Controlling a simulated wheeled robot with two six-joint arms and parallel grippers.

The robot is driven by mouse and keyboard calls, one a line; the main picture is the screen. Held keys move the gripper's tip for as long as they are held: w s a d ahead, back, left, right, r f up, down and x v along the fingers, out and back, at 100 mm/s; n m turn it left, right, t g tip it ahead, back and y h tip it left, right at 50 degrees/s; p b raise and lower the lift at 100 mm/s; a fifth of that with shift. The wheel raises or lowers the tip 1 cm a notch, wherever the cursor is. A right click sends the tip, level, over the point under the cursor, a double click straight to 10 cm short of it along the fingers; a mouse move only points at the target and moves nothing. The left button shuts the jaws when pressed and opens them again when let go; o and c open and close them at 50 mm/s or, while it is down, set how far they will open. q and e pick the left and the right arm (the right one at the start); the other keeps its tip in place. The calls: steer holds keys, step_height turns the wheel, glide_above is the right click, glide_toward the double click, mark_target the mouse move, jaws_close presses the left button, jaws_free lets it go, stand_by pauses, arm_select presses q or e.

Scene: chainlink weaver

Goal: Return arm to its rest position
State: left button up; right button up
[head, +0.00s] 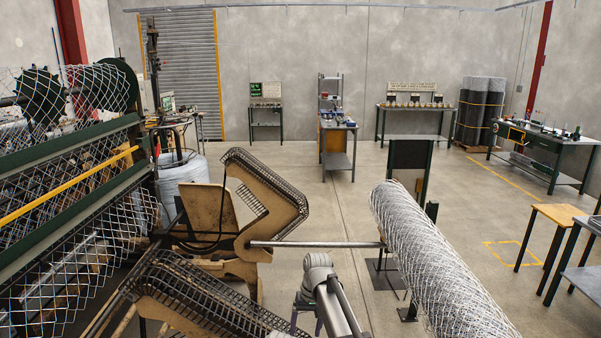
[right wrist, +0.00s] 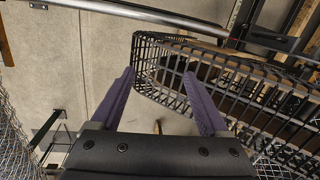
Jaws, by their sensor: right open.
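My right gripper (head: 306,316) is low in the middle of the head view, partly hidden behind my grey right arm. In the right wrist view its two purple fingers (right wrist: 158,74) are spread apart with nothing between them. Beyond the fingers is the dark slatted guide (right wrist: 190,65) of the weaving machine, whose curved cage arm also shows in the head view (head: 285,215). I cannot tell how far the fingertips are from the guide. My left gripper is not in view.
A steel bar (head: 315,244) runs from the machine toward a roll of chain-link mesh (head: 435,260) at right. Woven mesh (head: 65,255) hangs on the green frame at left. A wooden-topped table (head: 560,215) stands at right. The mid-floor (head: 330,205) is clear.

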arm_select(q)
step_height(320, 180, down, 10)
steer(key=b, duration=0.9)
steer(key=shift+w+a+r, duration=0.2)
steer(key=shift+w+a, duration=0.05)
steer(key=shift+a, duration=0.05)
arm_select(e)
steer(key=s+d+f+n+h, duration=0.1)
steer(key=s+f, duration=0.4)
steer(key=s, duration=0.7)
steer(key=s+d+f+n+h, duration=0.1)
steer(key=s+d+f, duration=0.2)
steer(key=s, duration=0.9)
steer(key=shift+s+f+n+t+h, duration=0.15)
steer(key=shift+f+n+t+h, duration=0.2)
steer(key=shift+f, duration=0.55)
